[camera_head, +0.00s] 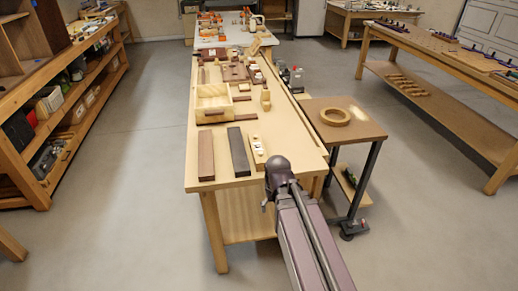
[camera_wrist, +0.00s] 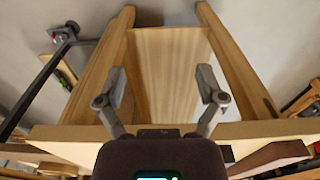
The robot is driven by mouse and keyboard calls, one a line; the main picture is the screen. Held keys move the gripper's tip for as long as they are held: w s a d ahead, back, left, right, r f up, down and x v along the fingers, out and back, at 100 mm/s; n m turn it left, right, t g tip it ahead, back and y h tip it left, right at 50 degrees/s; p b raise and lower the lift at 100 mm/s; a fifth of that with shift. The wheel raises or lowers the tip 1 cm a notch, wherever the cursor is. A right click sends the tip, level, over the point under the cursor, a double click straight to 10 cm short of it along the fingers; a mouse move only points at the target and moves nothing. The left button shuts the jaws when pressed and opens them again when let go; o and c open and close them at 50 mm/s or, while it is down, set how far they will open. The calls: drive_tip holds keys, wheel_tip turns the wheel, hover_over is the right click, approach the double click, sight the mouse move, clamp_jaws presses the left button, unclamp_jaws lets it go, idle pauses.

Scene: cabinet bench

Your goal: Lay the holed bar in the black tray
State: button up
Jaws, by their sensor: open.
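A pale wooden bar (camera_head: 258,146) with light patches lies near the front right of the bench; it may be the holed bar, but its holes are too small to make out. Left of it lies a long dark grey piece (camera_head: 237,151), perhaps the black tray; I cannot tell whether it is hollow. My gripper shows in the wrist view (camera_wrist: 162,84), its two fingers wide apart with nothing between them. In the head view my arm's end is at the bench's front right edge, with the gripper mostly hidden beyond it.
A brown block (camera_head: 206,155) lies at the bench's front left. Behind are an open wooden box (camera_head: 212,104) and several small wooden parts. A side table (camera_head: 345,130) with a wooden ring (camera_head: 335,117) stands to the right. The floor left of the bench (camera_head: 155,130) is clear.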

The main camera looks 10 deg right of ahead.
sight(258, 147)
drive_tip(key=w+r+t+p, duration=0.4)
drive_tip(key=w+r+p, duration=1)
drive_tip(key=w, duration=0.8)
wheel_tip(258, 147, up, 3)
drive_tip(key=shift+a+r+p, duration=0.1)
drive_tip(key=shift+a+p, duration=0.05)
drive_tip(key=shift+p, duration=0.25)
drive_tip(key=b+x, duration=0.8)
drive_tip(key=shift+w+f, duration=0.1)
drive_tip(key=shift+f, duration=0.25)
drive_tip(key=b+x, duration=0.3)
drive_tip(key=shift+s+a+f, duration=0.1)
drive_tip(key=shift+s+f, duration=0.1)
drive_tip(key=shift+b+x, duration=1)
drive_tip(key=shift+r, duration=0.1)
drive_tip(key=shift+c, duration=0.2)
